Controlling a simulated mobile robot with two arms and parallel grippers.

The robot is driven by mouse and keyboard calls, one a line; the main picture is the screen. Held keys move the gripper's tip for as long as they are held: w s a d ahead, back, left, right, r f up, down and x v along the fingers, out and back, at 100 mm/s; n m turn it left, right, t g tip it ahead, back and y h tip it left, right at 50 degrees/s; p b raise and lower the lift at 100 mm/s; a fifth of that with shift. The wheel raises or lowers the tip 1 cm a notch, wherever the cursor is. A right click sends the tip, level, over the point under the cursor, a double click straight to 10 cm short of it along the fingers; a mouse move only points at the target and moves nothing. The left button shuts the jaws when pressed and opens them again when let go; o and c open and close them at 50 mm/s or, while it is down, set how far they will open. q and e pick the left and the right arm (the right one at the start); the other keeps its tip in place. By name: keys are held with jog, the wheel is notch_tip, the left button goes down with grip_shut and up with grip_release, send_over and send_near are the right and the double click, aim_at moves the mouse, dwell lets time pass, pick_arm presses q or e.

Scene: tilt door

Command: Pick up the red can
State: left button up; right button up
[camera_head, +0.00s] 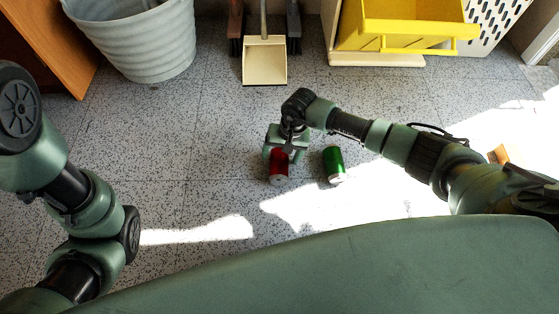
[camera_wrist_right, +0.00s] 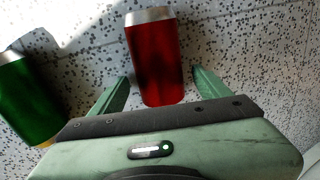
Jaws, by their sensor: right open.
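The red can (camera_head: 279,168) is on the speckled floor, directly at my right gripper (camera_head: 283,155). In the right wrist view the red can (camera_wrist_right: 157,62) lies between the two green fingers of my open right gripper (camera_wrist_right: 160,80), with part of it reaching beyond the fingertips. Gaps show on both sides, so the fingers look apart from it. A green can (camera_head: 333,164) stands to the right of the red can; it also shows at the left edge of the right wrist view (camera_wrist_right: 27,98). My left arm is at the left, but its gripper is out of frame.
A grey ribbed bucket (camera_head: 137,42) stands at the upper left beside a wooden panel (camera_head: 45,45). A cream dustpan (camera_head: 264,62) and a yellow mop bucket (camera_head: 405,25) are at the back. The floor around the cans is mostly clear, with sunlit patches.

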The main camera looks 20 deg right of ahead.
jog(key=c, duration=1.4)
jog(key=shift+c, duration=0.2)
jog(key=shift+r, duration=0.15)
